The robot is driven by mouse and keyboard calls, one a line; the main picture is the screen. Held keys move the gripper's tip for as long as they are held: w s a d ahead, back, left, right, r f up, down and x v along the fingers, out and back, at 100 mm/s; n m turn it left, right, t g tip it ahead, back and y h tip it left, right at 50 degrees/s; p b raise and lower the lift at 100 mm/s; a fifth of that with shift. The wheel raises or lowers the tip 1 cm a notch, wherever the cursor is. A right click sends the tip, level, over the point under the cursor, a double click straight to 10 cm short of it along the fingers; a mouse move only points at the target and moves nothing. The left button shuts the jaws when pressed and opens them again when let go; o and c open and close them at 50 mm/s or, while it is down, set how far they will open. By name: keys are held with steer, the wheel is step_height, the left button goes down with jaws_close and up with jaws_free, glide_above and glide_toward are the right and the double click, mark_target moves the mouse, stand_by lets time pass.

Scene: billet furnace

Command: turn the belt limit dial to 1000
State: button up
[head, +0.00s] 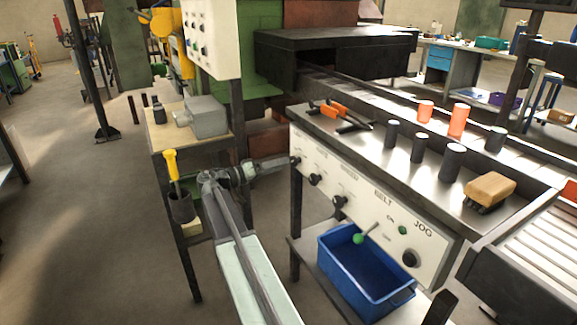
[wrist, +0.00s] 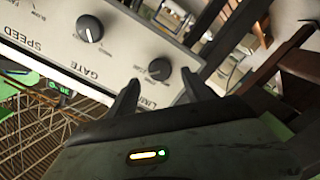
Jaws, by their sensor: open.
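The belt limit dial (wrist: 158,69) is a round black knob on the white control panel, above the word LIMIT in the wrist view. In the head view it sits at the panel's left end (head: 296,161), partly confused with my fingertips. My gripper (wrist: 160,88) is open and empty. Its two dark fingers point at the panel, one on each side of the dial in the picture. I cannot tell whether they touch it. The dial's setting is too small to read.
The gate dial (wrist: 90,28) is beside it. The speed dial (head: 340,202), a green-tipped lever (head: 360,238) and the jog knob (head: 410,258) are further right. A blue bin (head: 345,275) is below the panel. A side stand (head: 183,140) holds a grey box left of my arm.

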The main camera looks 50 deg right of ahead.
mark_target(291, 161)
steer(key=x, duration=0.4)
steer(key=shift+d, duration=0.15)
jaws_close()
steer(key=shift+f+n, duration=0.1)
steer(key=shift+n, duration=4.4)
jaws_free()
